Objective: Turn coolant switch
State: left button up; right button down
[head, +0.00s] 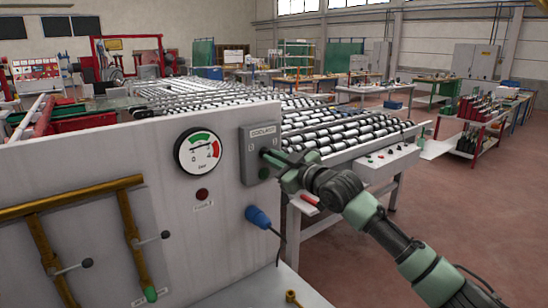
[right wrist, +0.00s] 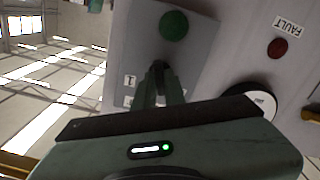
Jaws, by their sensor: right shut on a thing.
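The coolant switch box (head: 249,139), a grey box with a label plate at its top, is mounted on the right end of the grey panel. A round green button or lamp (head: 264,173) sits low on its front. My right gripper (head: 268,157) comes in from the right and is shut on the coolant switch knob at the middle of the box. In the right wrist view the box (right wrist: 150,30) appears upside down, with the green button (right wrist: 173,25) above my closed fingers (right wrist: 161,72). The fingers hide the knob, so its angle cannot be told. My left gripper is not in view.
A pressure gauge (head: 198,151), a red fault lamp (head: 202,194) and a blue plug (head: 258,217) are close by on the panel (head: 100,160). Brass pipes with levers (head: 70,197) are at the left. A roller conveyor (head: 350,133) stands behind.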

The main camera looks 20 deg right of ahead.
jog(key=shift+n+p, duration=0.45)
jog(key=shift+n, duration=1.15)
jog(key=c, duration=1.5)
grip_release()
jog(key=b+v, duration=0.3)
jog(key=v, duration=0.5)
